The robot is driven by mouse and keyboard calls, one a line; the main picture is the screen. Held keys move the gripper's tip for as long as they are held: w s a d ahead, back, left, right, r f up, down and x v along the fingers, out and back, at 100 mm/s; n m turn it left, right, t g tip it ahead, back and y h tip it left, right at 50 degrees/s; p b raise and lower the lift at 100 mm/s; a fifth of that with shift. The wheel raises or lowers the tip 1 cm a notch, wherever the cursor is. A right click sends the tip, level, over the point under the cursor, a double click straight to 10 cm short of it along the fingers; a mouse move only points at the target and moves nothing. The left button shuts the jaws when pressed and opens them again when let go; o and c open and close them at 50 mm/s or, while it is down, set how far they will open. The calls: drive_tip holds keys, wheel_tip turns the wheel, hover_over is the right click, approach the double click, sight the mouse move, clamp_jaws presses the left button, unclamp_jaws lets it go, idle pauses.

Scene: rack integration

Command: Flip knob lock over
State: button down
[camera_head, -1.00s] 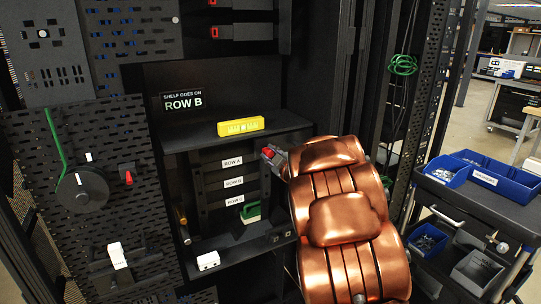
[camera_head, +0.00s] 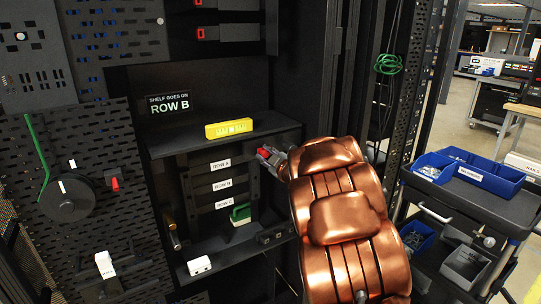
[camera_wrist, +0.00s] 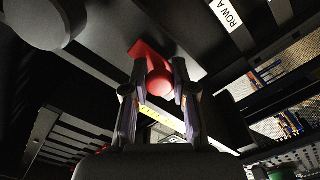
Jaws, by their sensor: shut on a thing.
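A red knob lock (camera_wrist: 160,82) sits between the two fingers of my gripper (camera_wrist: 160,92) in the wrist view, and the fingers are shut on it. A red angled part (camera_wrist: 147,50) is joined to the knob just beyond the fingertips. In the head view my gripper (camera_head: 268,158) is at the right side of the shelf opening, beside the ROW A label (camera_head: 220,164). Only a bit of red (camera_head: 263,152) shows at its tips there. My copper-coloured arm hides the area to the lower right.
A yellow block (camera_head: 228,129) lies on the shelf top (camera_head: 175,146). The left perforated panel carries a black disc (camera_head: 68,200) and another red knob (camera_head: 115,184). A cart with blue bins (camera_head: 490,178) stands right. A green cable coil (camera_head: 388,64) hangs behind my arm.

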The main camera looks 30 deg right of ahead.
drive_tip(key=shift+d, duration=0.25)
drive_tip(key=c, duration=1.2)
unclamp_jaws()
drive_tip(key=shift+d, duration=0.1)
drive_tip(key=shift+o, duration=1.4)
drive_tip(key=s, duration=1.2)
